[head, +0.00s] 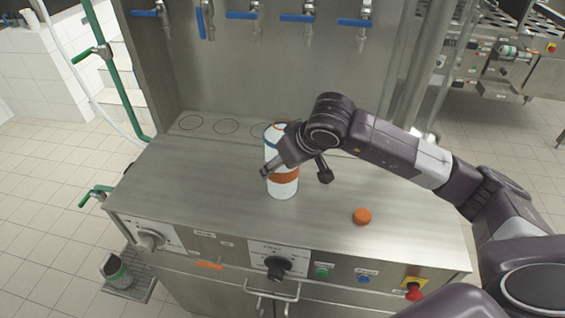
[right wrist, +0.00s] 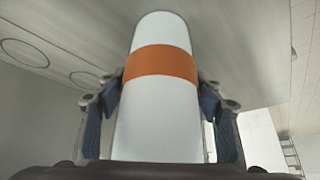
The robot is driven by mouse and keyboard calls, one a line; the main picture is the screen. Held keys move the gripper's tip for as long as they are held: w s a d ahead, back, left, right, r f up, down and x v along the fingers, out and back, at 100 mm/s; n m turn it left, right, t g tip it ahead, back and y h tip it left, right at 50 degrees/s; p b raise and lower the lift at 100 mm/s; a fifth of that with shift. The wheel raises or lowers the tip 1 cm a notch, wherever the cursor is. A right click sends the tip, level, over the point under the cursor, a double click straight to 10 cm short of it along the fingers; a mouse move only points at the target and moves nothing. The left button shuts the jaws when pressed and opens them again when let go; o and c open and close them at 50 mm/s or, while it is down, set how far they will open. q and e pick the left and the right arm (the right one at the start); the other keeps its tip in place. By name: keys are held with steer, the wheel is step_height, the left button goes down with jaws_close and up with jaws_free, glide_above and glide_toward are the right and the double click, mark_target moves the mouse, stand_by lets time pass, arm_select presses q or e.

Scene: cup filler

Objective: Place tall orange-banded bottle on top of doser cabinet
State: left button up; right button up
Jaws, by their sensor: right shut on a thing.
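The tall white bottle with an orange band (head: 281,187) is upright at the middle of the doser cabinet's steel top (head: 215,170). Its base appears to be at the surface, but I cannot tell if it touches. My right gripper (head: 293,170) is around the bottle's middle, and its arm comes in from the right. In the right wrist view the bottle (right wrist: 158,125) stands between the two fingers, and my right gripper (right wrist: 160,105) is shut on it near the orange band. My left gripper is in neither view.
An orange cap (head: 362,216) lies on the cabinet top right of the bottle. Several blue-handled taps (head: 298,18) hang above the back. Marked circles (head: 226,126) line the rear of the top. A cup (head: 115,270) sits on a low grate at left. The top's left part is clear.

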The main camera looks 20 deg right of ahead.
steer(key=o, duration=2.1)
steer(key=shift+r, duration=0.1)
steer(key=shift+r, duration=0.15)
steer(key=b+v, duration=0.2)
steer(key=v, duration=1)
steer(key=shift+s, duration=0.1)
